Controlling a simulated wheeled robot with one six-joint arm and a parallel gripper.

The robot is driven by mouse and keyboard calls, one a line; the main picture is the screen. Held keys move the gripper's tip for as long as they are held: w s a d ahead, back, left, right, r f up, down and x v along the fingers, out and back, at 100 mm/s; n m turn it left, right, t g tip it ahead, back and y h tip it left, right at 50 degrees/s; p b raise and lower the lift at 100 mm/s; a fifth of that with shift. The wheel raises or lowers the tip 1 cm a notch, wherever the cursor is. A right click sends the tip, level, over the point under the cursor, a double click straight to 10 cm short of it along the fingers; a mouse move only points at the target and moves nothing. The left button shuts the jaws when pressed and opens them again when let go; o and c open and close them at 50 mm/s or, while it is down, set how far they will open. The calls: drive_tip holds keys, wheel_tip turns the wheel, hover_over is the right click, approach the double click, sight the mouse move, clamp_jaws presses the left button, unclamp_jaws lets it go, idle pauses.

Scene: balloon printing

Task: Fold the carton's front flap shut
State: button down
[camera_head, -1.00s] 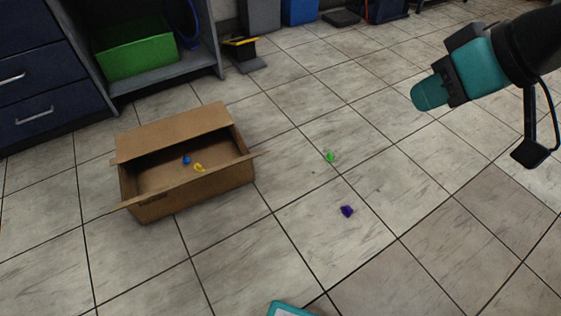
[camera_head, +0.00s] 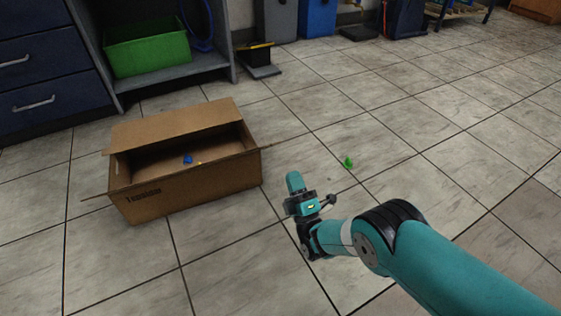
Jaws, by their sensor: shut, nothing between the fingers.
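The brown open carton (camera_head: 190,185) stands on the tiled floor at the left. Its back flap (camera_head: 175,124) stands up, tilted along the far edge. Narrow flap edges stick out at the front left and right corners; the front flap is seen nearly edge-on, so its exact angle is unclear. A blue piece (camera_head: 187,159) and a bit of a yellow piece (camera_head: 199,163) lie inside. My gripper (camera_head: 294,182) is shut and empty, pointing up in the picture, to the right of the carton and apart from it.
A green balloon-like piece (camera_head: 347,162) lies on the floor right of my gripper. A shelf with a green bin (camera_head: 148,52) and a drawer cabinet (camera_head: 40,70) stand behind the carton. The floor around the carton is clear.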

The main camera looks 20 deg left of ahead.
drive_tip(key=s+d+f+n+y+b, duration=0.1)
drive_tip(key=s+d+f, duration=0.1)
drive_tip(key=s+f, duration=0.2)
drive_tip(key=b+x, duration=0.8)
drive_tip(key=x, duration=0.6)
drive_tip(key=shift+d+r+t+b, duration=0.3)
drive_tip(key=shift+r+t+b, duration=0.1)
drive_tip(key=shift+r, duration=0.05)
drive_tip(key=shift+r, duration=0.1)
